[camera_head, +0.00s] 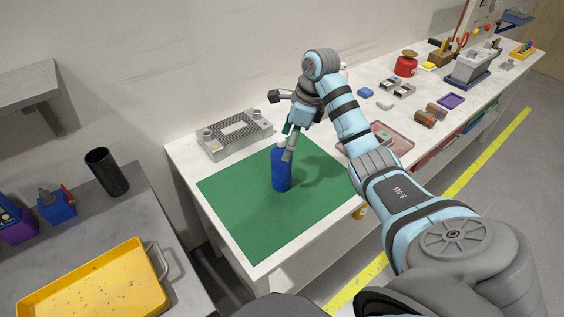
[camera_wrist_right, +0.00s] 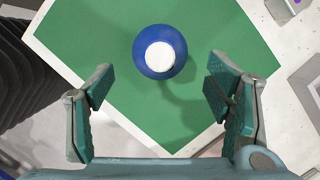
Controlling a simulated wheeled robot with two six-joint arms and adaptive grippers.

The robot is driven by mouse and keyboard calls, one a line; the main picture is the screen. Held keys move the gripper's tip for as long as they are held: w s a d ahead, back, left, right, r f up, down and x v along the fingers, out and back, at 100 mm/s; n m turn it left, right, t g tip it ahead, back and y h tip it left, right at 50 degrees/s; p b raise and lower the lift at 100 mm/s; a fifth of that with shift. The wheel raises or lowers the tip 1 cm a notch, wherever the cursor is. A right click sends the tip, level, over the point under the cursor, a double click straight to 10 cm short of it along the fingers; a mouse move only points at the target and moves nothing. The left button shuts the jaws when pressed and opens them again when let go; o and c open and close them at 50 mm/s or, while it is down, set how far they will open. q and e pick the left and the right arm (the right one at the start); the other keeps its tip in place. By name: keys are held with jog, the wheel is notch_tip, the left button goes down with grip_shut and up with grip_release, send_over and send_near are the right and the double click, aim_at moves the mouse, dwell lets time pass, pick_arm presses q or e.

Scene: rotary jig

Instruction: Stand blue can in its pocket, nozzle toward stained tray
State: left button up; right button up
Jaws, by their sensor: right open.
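The blue can (camera_head: 281,173) stands upright on the green mat (camera_head: 240,215), with a white top. In the right wrist view the can (camera_wrist_right: 142,62) is seen from above, its round white top facing the camera; I cannot tell which way the nozzle points. My right gripper (camera_head: 287,143) is over the can's upper end in the head view. In the wrist view its open fingers (camera_wrist_right: 160,88) are spread wide and empty, and the can shows beyond the fingertips. A yellow tray (camera_head: 95,278) with dark specks lies at lower left. I cannot make out the can's pocket. My left gripper is not in view.
A grey fixture (camera_head: 237,134) stands behind the mat. A pinkish tray (camera_head: 398,143) lies right of the mat, partly behind my arm. A black cylinder (camera_head: 106,172) and a blue container (camera_head: 57,207) stand on the left bench. The mat around the can is clear.

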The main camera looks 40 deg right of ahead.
aim_at(281, 167)
jog(key=x, duration=0.7)
jog(key=shift+p, duration=0.45)
jog(key=shift+w+a+f, duration=0.1)
jog(key=shift+f, duration=0.05)
jog(key=c, duration=1.5)
